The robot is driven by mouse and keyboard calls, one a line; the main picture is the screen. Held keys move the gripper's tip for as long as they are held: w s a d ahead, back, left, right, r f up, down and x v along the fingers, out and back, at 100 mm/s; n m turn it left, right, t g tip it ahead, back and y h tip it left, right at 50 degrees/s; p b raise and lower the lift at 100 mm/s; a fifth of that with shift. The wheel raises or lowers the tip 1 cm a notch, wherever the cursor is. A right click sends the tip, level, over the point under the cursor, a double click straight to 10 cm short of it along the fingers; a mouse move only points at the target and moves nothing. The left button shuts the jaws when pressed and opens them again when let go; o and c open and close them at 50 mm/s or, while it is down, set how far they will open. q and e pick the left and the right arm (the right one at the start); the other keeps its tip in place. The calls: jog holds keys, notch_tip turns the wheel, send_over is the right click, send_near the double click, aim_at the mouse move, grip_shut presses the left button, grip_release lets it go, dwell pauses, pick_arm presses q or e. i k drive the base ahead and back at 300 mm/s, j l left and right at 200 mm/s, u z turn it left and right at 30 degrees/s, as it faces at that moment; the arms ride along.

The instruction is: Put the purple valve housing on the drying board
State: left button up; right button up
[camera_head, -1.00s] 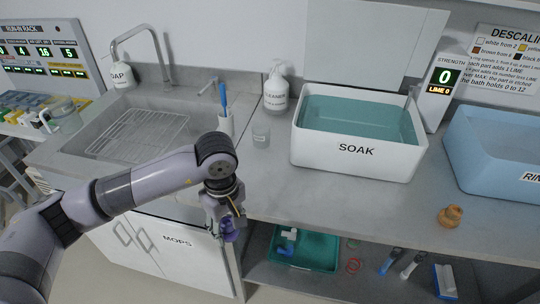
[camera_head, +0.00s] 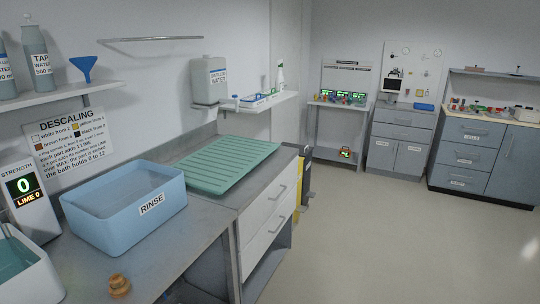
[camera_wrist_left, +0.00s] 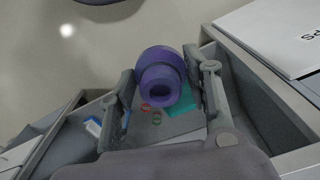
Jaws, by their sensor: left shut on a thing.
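The purple valve housing (camera_wrist_left: 161,75) is a round, stepped piece with a dark hole, seen in the left wrist view. My left gripper (camera_wrist_left: 163,88) is shut on it, a finger on each side. Neither gripper shows in the head view now.
The blue rinse tub (camera_head: 125,208) stands on the counter left of the board. A small brown fitting (camera_head: 119,286) sits at the counter's front. The soak bath (camera_head: 25,268) is at the left edge. A distilled water jug (camera_head: 209,80) stands behind the board. Open floor lies to the right.

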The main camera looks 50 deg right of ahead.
aim_at(233, 155)
jog(key=i+l+z, duration=0.35)
jog(key=l, duration=0.2)
jog(key=i+l+z, duration=0.2)
jog(key=l+z, duration=0.15)
jog(key=l, duration=0.2)
jog(key=i+l+z, duration=0.4)
jog(key=k+l, duration=0.05)
jog(key=k, duration=0.05)
